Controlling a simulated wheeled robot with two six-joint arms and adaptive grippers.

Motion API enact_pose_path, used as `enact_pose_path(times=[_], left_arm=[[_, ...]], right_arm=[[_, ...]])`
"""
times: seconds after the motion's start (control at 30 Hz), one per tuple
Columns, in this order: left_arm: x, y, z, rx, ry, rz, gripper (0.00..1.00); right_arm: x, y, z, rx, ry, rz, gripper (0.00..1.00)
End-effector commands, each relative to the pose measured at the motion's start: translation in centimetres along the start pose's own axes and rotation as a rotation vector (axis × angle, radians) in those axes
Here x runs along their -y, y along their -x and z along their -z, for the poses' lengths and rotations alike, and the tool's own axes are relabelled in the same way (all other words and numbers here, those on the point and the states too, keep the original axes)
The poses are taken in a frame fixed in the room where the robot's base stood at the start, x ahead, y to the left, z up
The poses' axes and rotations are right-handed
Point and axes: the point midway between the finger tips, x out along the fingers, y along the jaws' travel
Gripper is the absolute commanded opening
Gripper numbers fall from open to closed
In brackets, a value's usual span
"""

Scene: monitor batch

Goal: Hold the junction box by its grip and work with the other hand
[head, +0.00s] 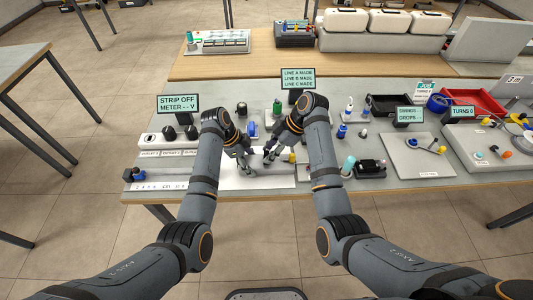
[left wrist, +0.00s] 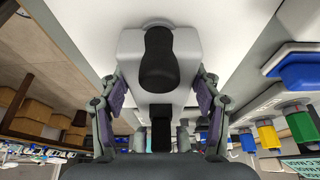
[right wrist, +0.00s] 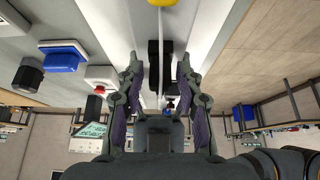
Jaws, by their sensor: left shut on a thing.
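In the left wrist view a light grey box with a black rounded part (left wrist: 160,58), which looks like the junction box (left wrist: 186,45), sits between the fingers of my left gripper (left wrist: 160,88). That gripper is shut on it; in the head view my left gripper (head: 243,163) is over the white board (head: 255,182), and the box is mostly hidden there. My right gripper (right wrist: 159,66) has its fingers apart, with a black block (right wrist: 154,62) and a thin white cable (right wrist: 166,38) showing between them. In the head view my right gripper (head: 272,158) is close beside the left one.
A sign reading LINE A, B, C MADE (head: 298,78) stands behind the grippers. A black tray (head: 389,104), red tray (head: 476,104) and grey board (head: 413,158) are right. Small bottles and parts stand close around both grippers.

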Motion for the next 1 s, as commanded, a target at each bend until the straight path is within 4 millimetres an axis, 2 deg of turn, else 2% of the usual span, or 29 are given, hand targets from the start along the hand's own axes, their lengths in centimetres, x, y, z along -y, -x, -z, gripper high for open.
enact_pose_path(times=[0.07,0.33,0.77,1.0], left_arm=[[0.0,0.1,0.1,-0.001,-0.001,0.001,0.19],[0.0,0.1,0.1,-0.001,-0.001,0.001,0.19],[0.0,0.0,0.0,0.000,0.000,0.000,0.19],[0.0,0.0,0.0,-0.001,0.000,0.001,0.19]], right_arm=[[0.0,0.0,0.0,0.000,0.000,0.000,0.36],[0.0,0.1,0.0,0.000,0.000,0.000,0.01],[-0.1,0.3,0.2,0.000,0.000,-0.002,0.00],[-0.1,1.4,0.8,-0.001,0.000,-0.003,0.00]])
